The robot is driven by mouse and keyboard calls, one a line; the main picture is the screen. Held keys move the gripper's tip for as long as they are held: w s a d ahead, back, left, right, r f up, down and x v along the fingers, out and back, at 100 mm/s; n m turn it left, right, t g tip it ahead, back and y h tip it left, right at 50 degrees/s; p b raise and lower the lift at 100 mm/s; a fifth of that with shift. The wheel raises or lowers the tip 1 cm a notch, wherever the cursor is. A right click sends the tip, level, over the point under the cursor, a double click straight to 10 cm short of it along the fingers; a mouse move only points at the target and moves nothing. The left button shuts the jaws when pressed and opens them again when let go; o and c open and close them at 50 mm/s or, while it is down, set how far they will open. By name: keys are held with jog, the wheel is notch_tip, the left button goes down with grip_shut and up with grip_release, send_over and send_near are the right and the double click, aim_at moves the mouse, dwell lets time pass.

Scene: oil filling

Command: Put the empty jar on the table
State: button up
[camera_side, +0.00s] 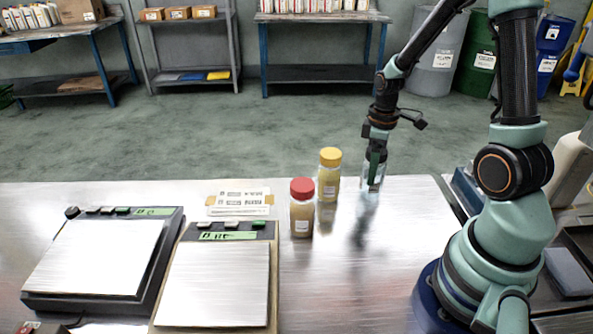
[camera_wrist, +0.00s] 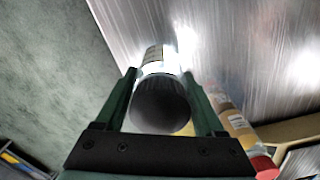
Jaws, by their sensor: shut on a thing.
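The empty jar (camera_side: 372,184) is clear with a dark lid and stands upright at the far side of the metal table (camera_side: 400,235). My gripper (camera_side: 375,160) points down and is shut around the jar's upper part. In the wrist view the jar's dark round lid (camera_wrist: 160,105) sits between the two green fingers of my gripper (camera_wrist: 163,95), with a pale label beyond it. The jar's base is at or very near the table top; I cannot tell if it touches.
A yellow-capped jar (camera_side: 329,175) and a red-capped jar (camera_side: 302,208), both with tan contents, stand left of my gripper. Two scales (camera_side: 105,255) (camera_side: 215,285) and label sheets (camera_side: 240,202) lie farther left. The table in front of the held jar is clear.

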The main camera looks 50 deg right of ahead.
jog(key=shift+f, duration=0.15)
jog(key=o, duration=1.3)
notch_tip(320, 180, up, 12)
jog(key=shift+a+r, duration=0.25)
jog(key=shift+r, duration=0.05)
jog(key=a+r+m+t, duration=0.1)
jog(key=a+r+t, duration=0.1)
jog(key=a, duration=0.3)
jog(key=s+a+r+m+t, duration=0.1)
jog(key=a+r+m, duration=0.1)
jog(key=a, duration=0.3)
jog(key=a+r+m+t, duration=0.1)
jog(key=a+r+t, duration=0.1)
jog(key=a, duration=0.3)
jog(key=shift+s+a+r+m+t, duration=0.2)
jog(key=shift+s+r+m+t, duration=0.1)
jog(key=shift+r, duration=0.25)
